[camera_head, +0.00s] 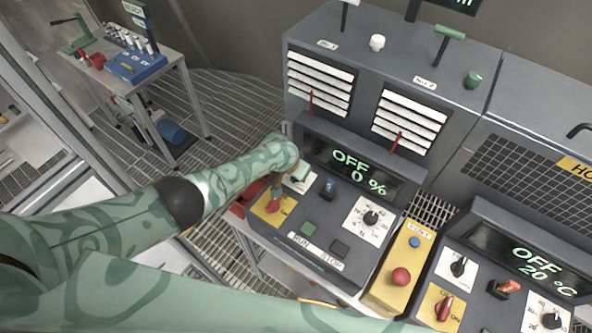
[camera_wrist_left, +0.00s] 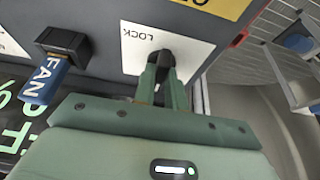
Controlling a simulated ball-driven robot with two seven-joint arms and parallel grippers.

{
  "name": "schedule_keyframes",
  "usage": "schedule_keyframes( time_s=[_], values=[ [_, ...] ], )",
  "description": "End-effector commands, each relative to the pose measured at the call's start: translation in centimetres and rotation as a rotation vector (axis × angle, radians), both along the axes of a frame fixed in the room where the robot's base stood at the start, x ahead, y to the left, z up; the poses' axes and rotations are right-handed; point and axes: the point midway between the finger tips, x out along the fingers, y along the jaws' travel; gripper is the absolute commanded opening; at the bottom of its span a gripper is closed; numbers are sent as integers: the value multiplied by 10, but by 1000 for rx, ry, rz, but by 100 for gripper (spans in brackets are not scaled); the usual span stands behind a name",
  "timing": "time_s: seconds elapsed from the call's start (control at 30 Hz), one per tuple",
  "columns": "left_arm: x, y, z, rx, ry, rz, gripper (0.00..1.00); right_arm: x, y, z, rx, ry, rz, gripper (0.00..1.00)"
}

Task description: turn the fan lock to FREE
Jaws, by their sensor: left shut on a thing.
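The fan lock is a small dark knob (camera_wrist_left: 165,62) on a white plate marked LOCK (camera_wrist_left: 140,50), upside down in the left wrist view. My left gripper (camera_wrist_left: 163,78) is shut on this knob, one finger on each side. The fingers cover much of the knob, so I cannot tell which way it points. In the head view the lock plate (camera_head: 300,184) shows partly behind my left gripper (camera_head: 299,174), at the left end of the fan panel. The word FREE is not readable in either view. My right gripper is not in view.
Beside the lock is a blue FAN tag (camera_wrist_left: 45,78) in a black holder. The fan display (camera_head: 352,170) reads OFF 0 %. A red switch (camera_head: 274,204) on a yellow plate sits close in front of the lock. A dial (camera_head: 371,217) is farther right.

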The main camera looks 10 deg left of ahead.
Motion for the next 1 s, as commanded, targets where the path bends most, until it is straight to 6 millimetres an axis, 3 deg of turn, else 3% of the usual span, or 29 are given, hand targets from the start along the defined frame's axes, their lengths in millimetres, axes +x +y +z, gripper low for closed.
schedule_keyframes(
  time_s=[0.17, 0.2, 0.27, 0.77, 0.9, 1.0],
  values=[
    [0, 0, 0, -2, 0, 2, 0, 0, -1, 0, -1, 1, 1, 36],
    [0, 0, 0, -2, 0, 1, 24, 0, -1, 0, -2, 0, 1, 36],
    [0, 0, 0, -2, 0, 1, 35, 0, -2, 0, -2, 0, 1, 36],
    [-4, 1, 8, -7, 2, -2, 35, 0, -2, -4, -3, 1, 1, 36],
    [-10, 4, 23, -3, -2, -2, 35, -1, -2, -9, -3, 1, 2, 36],
    [-17, 7, 46, -3, -1, -1, 35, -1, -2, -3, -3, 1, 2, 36]
  ],
)
